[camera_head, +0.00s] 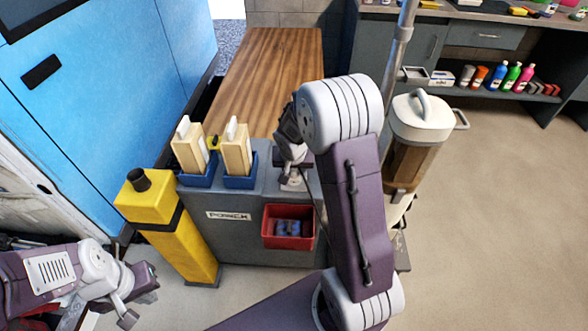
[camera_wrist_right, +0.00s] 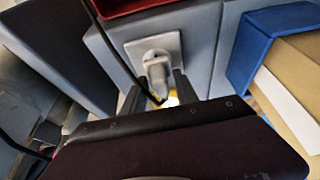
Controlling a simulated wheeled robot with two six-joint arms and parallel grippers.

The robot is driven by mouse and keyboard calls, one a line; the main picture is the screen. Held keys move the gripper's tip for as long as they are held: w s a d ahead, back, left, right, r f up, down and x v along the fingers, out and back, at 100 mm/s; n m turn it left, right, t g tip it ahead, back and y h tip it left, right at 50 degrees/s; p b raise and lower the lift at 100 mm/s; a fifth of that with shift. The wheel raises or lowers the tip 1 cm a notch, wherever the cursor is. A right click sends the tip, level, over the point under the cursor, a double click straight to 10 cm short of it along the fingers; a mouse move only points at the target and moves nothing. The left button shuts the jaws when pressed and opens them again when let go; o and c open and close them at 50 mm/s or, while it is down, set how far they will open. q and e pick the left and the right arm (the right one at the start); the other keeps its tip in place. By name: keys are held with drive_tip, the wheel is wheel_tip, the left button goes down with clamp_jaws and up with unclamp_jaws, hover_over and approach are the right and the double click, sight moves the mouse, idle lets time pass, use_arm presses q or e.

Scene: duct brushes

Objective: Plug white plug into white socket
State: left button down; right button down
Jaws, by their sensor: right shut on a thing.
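The white socket (camera_wrist_right: 172,44) is a square plate on the grey cabinet, seen in the right wrist view. The white plug (camera_wrist_right: 156,72) lies against the middle of its face, with a black cord behind. I cannot tell how deep it sits. My right gripper (camera_wrist_right: 158,93) is shut on the plug, one finger on each side. In the head view the right gripper (camera_head: 292,165) is above the cabinet top, and the socket plate (camera_head: 291,184) shows just below it, partly hidden. My left gripper (camera_head: 142,300) is open and empty at the lower left, away from the cabinet.
The grey cabinet (camera_head: 225,238) carries two blue holders (camera_head: 240,181) with cream blocks. A red bin (camera_head: 288,243) hangs on its front. A yellow post (camera_head: 180,243) stands at its left. A canister with a white lid (camera_head: 421,115) stands right of my right arm. The floor at right is clear.

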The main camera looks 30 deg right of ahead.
drive_tip(key=shift+f+b, duration=0.65)
drive_tip(key=shift+b, duration=0.2)
idle(0.6)
drive_tip(key=c, duration=0.9)
unclamp_jaws()
drive_tip(key=shift+r, duration=0.1)
drive_tip(key=shift+o, duration=0.2)
drive_tip(key=p+v, duration=0.3)
drive_tip(key=v, duration=0.6)
